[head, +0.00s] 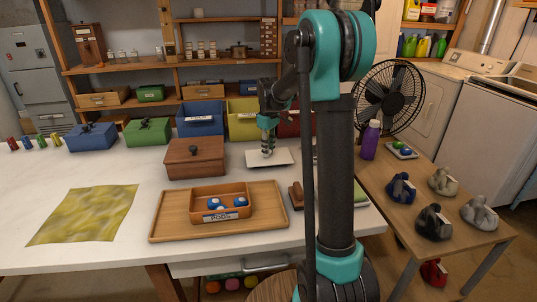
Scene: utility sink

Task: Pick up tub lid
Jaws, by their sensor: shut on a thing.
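A pale, flat, square piece that looks like the tub lid (283,157) is at the back middle of the white worktop. My gripper (268,152) points straight down at its middle and is shut on it. The fingertips are small here, and the exact grip is hard to make out. I cannot tell whether the lid rests on the worktop or is just above it. An open tan tub (240,213) labelled PODS holds blue and white pods and sits on a wooden tray (170,226) nearer the front.
A brown wooden box (195,158) stands left of the lid. Blue (200,120) and yellow (243,120) bins stand behind. A yellowish cloth (85,214) lies at the left. A purple bottle (370,140) stands at the right. The worktop between cloth and tray is clear.

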